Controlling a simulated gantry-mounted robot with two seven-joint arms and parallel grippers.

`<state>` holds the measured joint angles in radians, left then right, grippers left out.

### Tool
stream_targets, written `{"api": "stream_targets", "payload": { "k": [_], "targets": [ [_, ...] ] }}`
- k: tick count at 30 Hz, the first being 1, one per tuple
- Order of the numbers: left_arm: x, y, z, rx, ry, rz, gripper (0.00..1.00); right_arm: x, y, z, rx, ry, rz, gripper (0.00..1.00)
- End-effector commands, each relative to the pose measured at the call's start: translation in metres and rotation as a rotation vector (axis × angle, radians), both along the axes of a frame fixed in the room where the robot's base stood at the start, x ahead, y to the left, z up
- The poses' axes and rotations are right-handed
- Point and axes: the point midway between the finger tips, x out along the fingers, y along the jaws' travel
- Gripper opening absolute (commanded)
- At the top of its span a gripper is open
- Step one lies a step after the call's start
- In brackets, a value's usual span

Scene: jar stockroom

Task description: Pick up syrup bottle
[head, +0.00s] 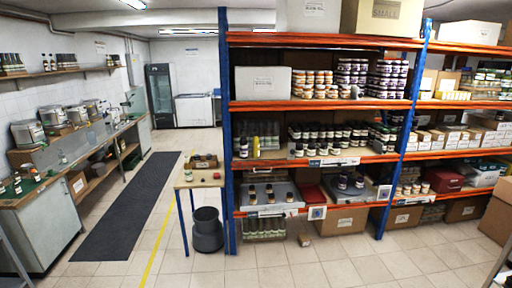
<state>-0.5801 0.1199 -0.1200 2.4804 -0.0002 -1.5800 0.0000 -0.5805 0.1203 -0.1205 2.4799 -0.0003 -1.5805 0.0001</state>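I cannot tell which item is the syrup bottle, as the labels are too small to read. A small dark-topped jar or bottle (188,175) stands on the small table beside the rack. Dark bottles (14,64) stand on the wall shelf at the left. More dark-lidded jars and bottles (335,136) stand in rows on the middle level of the rack. Neither of my grippers is in view.
The blue and orange rack (330,104) fills the right side. The small table (197,183) has a dark bucket (207,230) beside it. A counter (50,190) runs along the left wall. The aisle with the dark mat (130,205) is clear.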

Motion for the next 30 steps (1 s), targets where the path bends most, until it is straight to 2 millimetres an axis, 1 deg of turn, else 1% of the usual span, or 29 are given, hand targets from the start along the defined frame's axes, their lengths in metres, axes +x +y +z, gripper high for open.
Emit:
{"api": "stream_targets", "payload": {
  "k": [8, 9, 17, 18, 20, 26, 30],
  "targets": [
    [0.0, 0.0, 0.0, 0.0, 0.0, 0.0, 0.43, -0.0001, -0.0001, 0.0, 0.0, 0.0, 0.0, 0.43],
    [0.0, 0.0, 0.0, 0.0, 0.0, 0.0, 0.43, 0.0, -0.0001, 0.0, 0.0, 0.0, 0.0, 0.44],
    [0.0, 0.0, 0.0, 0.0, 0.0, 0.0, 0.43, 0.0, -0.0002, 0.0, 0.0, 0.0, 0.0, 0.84],
    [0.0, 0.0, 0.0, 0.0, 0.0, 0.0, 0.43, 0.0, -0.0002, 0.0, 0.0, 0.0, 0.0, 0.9],
    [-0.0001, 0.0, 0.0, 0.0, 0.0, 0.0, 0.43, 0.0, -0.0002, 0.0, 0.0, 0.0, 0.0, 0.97],
    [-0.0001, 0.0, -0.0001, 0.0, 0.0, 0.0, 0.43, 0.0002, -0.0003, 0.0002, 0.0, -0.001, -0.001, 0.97],
    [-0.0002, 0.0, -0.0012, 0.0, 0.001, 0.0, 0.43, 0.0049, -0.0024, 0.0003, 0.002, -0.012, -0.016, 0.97]
  ]
}}
